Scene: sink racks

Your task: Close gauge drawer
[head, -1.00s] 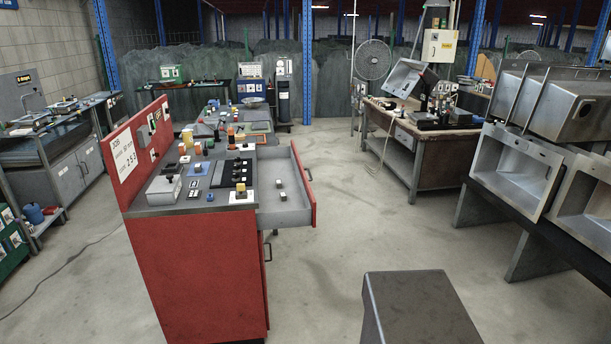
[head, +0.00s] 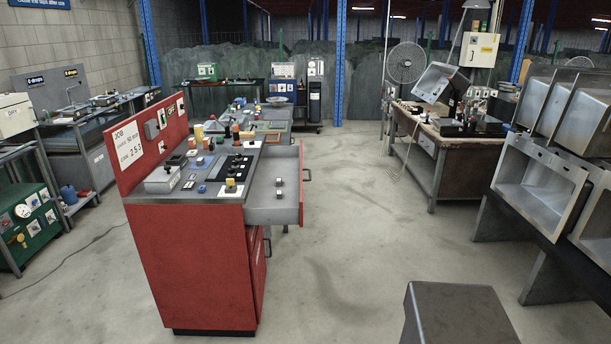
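The gauge drawer (head: 274,213) is pulled out on the right side of the red cabinet (head: 194,265). It has a grey inside, a red front and a dark handle (head: 308,175) on that front. A few small objects (head: 279,188) lie in it. The cabinet top (head: 213,178) carries several small gauges and blocks, and a red back panel with a white job sign (head: 127,143) stands along its left edge. My gripper is not in view.
A dark grey block (head: 458,312) stands at the bottom right. Steel sinks (head: 540,180) on a dark rack are at the right. A wooden workbench (head: 465,160) stands behind. The concrete floor (head: 370,240) right of the drawer is clear.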

